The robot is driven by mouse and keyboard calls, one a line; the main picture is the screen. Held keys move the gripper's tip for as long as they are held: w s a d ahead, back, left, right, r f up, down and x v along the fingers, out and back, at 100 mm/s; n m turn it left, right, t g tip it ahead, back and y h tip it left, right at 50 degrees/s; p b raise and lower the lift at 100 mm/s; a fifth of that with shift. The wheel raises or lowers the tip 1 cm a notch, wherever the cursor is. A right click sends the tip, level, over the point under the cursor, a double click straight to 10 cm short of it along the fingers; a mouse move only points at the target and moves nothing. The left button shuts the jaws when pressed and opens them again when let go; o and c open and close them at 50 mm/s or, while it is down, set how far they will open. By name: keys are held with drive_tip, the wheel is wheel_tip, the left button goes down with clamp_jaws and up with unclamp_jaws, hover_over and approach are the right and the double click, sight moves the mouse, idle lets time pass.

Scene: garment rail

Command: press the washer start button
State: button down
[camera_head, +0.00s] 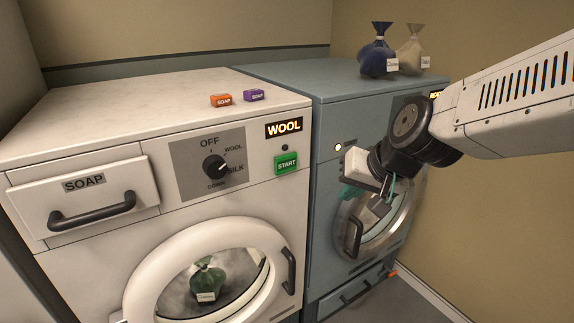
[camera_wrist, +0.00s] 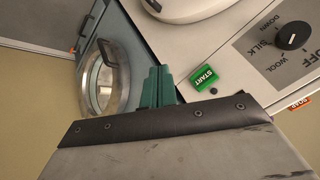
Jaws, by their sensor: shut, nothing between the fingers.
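The green start button (camera_head: 286,163) is on the front of the white washer (camera_head: 90,115), below a lit WOOL sign (camera_head: 284,128). The button also shows in the wrist view (camera_wrist: 204,77), just beyond and to the right of my fingertips. My gripper (camera_head: 352,190) is shut and empty, in front of the blue-grey machine and to the right of the button. Its green fingers (camera_wrist: 158,86) show together in the wrist view. They look apart from the button. The dial (camera_head: 214,166) points toward WOOL or SILK. The round door (camera_head: 160,262) appears closed, with a green bag (camera_head: 207,279) behind its glass.
A blue-grey machine (camera_head: 290,75) with a round glass door (camera_head: 395,222) stands to the right. An orange soap block (camera_head: 221,100) and a purple one (camera_head: 254,95) lie on the washer. A dark blue bag (camera_head: 379,55) and a beige bag (camera_head: 412,52) stand on the other machine.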

drive_tip(key=w+a+f+m+t, duration=0.1)
drive_tip(key=w+a+f+t, duration=0.1)
drive_tip(key=w+a, duration=0.3)
drive_tip(key=shift+w+a+f+m, duration=0.35)
drive_tip(key=shift+w+f, duration=0.25)
drive_tip(key=shift+w, duration=0.6)
drive_tip(key=shift+a, duration=0.1)
approach(288, 171)
drive_tip(key=shift+f+x, duration=0.25)
drive_tip(key=shift+x, duration=2.05)
drive_tip(key=shift+s, duration=0.15)
drive_tip(key=shift+w, duration=0.3)
